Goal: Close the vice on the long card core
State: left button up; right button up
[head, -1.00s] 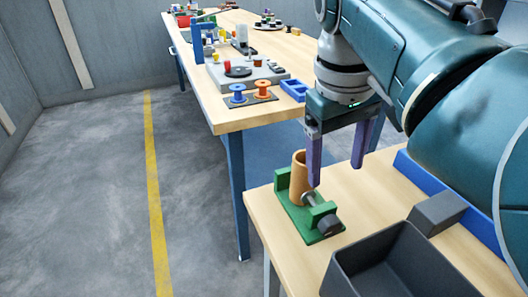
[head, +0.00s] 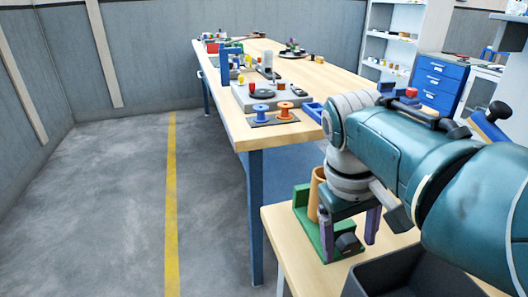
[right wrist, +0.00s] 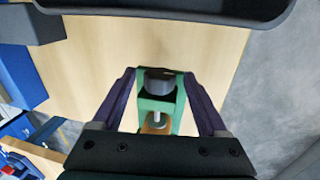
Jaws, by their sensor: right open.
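The green vice (head: 303,222) sits near the left edge of the near wooden table. The brown card core (head: 317,188) stands upright in it, partly hidden by my right arm. The vice's dark grey screw knob (head: 348,243) faces the front. My right gripper (head: 350,238) is low over the vice, its two purple fingers apart and empty. In the right wrist view, the knob (right wrist: 157,80) lies between the open fingertips (right wrist: 160,88), with clear space on both sides. The core's orange-brown edge (right wrist: 155,127) shows close to the gripper body. My left gripper is not in view.
A dark grey tray (head: 400,275) stands close in front of the vice. The far bench (head: 245,140) carries blue and orange spools (head: 272,113) and a grey fixture. The floor to the left is clear.

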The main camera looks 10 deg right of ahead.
grip_shut()
dwell(0.6)
